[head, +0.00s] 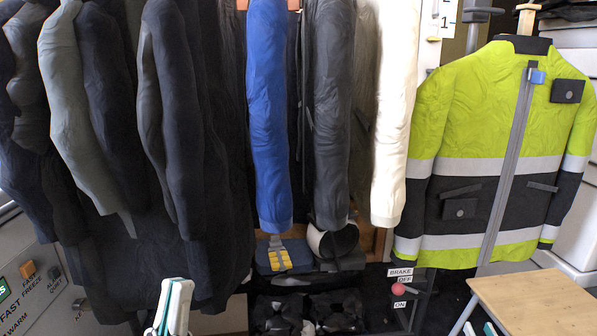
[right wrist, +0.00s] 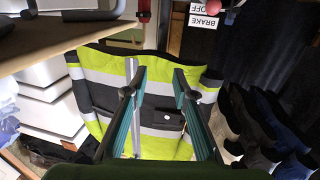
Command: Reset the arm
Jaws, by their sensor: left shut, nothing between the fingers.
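My left gripper (head: 174,290) is at the bottom of the head view, left of centre, in front of the dark hanging clothes. Its pale and teal fingers are together, with nothing between them. My right gripper (right wrist: 160,72) fills the middle of the right wrist view. Its two dark and teal fingers are apart and empty. The yellow-green and black high-visibility jacket (right wrist: 155,95) shows behind and between them, apart from the fingers as far as I can tell. In the head view only small tips of the right gripper (head: 478,329) show at the bottom edge, beside the wooden table.
Dark, blue and white garments (head: 267,110) hang across the back. The jacket (head: 470,130) hangs at right. A red-knobbed brake lever (head: 398,290) and a wooden tabletop (head: 540,300) stand low at right. A labelled appliance panel (head: 30,290) is at far left.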

